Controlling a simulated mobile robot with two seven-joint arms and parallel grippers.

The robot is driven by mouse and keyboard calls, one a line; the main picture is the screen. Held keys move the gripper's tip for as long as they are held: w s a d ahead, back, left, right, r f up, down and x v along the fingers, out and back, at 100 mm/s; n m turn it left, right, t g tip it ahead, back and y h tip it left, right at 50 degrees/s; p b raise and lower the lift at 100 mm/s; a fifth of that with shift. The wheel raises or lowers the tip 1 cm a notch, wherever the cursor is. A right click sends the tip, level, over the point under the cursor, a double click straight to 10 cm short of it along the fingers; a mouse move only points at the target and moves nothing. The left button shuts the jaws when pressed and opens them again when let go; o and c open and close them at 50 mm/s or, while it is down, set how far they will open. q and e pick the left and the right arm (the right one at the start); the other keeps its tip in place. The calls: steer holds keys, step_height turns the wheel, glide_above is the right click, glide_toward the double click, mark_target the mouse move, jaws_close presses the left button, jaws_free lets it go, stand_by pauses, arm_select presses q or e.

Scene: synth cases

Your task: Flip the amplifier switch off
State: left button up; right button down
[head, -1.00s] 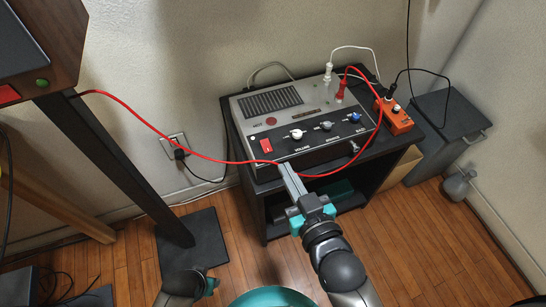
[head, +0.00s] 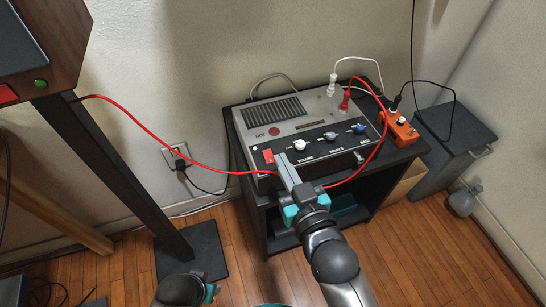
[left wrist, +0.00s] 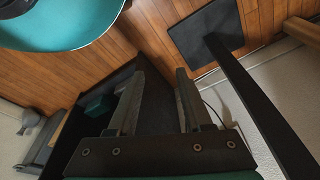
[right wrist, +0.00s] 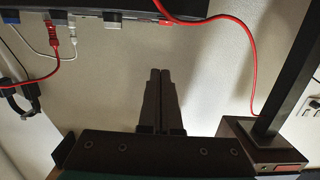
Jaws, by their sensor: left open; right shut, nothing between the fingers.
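The amplifier (head: 300,125) is a grey box with a dark sloped front panel, standing on a black stand. Its red switch (head: 267,156) sits at the left end of that panel. My right gripper (head: 280,156) is shut and empty, its tips close beside the switch on the right; I cannot tell if they touch. The switch's on or off position is unclear. In the right wrist view the shut fingers (right wrist: 160,73) point toward the amplifier's dark edge (right wrist: 125,8); the switch does not show clearly. My left gripper (head: 208,293) is low, away from the amplifier; its fingers (left wrist: 158,75) are apart and empty.
A red cable (head: 175,150) runs from the left, passes behind my right gripper and loops to a red plug (head: 344,100). White, grey and blue knobs (head: 330,136) line the panel. An orange box (head: 398,127) stands to the right. A dark post (head: 110,175) stands left; floor between is clear.

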steer(key=b, duration=0.2)
glide_above(273, 162)
steer(key=shift+s+f, duration=0.15)
steer(key=shift+f, duration=0.3)
step_height(273, 162, down, 3)
steer(key=shift+r+b, duration=0.15)
steer(key=shift+b, duration=0.8)
arm_select(q)
steer(key=w+r+t, duration=0.1)
steer(key=w+r, duration=0.2)
steer(key=r, duration=0.7)
steer(key=shift+w+d+t+b, duration=0.15)
steer(key=shift+d+t+b, duration=0.1)
steer(key=shift+t+b, duration=0.15)
arm_select(e)
steer(key=shift+f, duration=0.55)
arm_select(q)
steer(key=shift+r, duration=0.1)
arm_select(e)
steer(key=p, duration=0.2)
steer(key=g+p, duration=0.1)
steer(key=shift+w+f+p, duration=0.15)
steer(key=shift+w+p, duration=0.1)
steer(key=shift+p, duration=0.15)
steer(key=shift+f, duration=0.15)
arm_select(q)
step_height(273, 162, down, 8)
steer(key=s+g, duration=0.1)
steer(key=shift+s+a, duration=0.15)
steer(key=shift+s, duration=0.2)
